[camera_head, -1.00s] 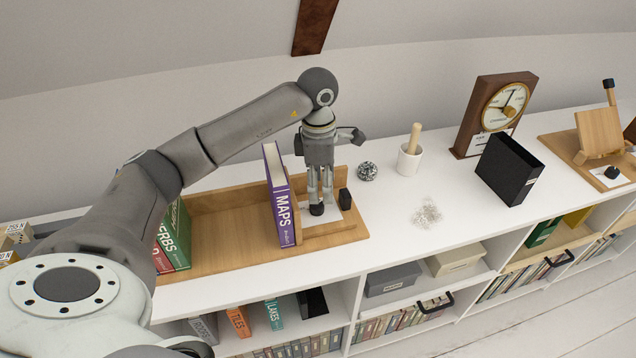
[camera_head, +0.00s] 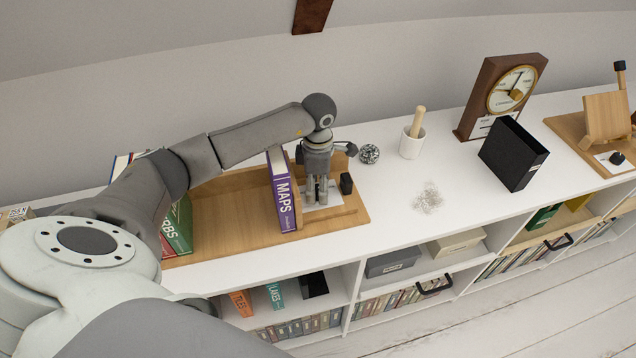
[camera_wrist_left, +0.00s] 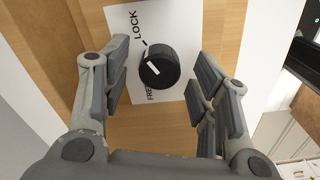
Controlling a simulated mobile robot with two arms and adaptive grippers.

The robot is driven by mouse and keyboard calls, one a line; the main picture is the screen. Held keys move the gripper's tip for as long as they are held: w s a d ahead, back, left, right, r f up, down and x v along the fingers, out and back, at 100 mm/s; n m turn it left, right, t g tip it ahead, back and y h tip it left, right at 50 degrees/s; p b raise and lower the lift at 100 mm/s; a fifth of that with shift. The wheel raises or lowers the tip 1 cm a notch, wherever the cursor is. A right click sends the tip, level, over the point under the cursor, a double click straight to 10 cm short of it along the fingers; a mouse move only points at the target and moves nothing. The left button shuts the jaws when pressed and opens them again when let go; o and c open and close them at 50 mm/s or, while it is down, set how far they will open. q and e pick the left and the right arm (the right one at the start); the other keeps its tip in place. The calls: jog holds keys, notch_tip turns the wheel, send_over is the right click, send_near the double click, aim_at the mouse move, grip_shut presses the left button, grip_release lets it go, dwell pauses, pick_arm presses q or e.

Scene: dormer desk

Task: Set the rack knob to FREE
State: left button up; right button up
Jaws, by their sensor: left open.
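The black rack knob (camera_wrist_left: 160,66) sits on a white plate (camera_wrist_left: 118,70) marked LOCK and FREE in the left wrist view. My right gripper is not in view.
A purple MAPS book (camera_head: 284,190) stands close left of the gripper. A dark woven ball (camera_head: 369,154), a white cup with a pestle (camera_head: 412,140), a clock (camera_head: 503,95) and a black box (camera_head: 513,153) stand to the right. White shelf top around the crumbs (camera_head: 428,198) is mostly clear.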

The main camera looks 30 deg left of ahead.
pick_arm(q)
jog(key=shift+f, duration=0.1)
jog(key=shift+c, duration=0.8)
jog(key=c, duration=0.9)
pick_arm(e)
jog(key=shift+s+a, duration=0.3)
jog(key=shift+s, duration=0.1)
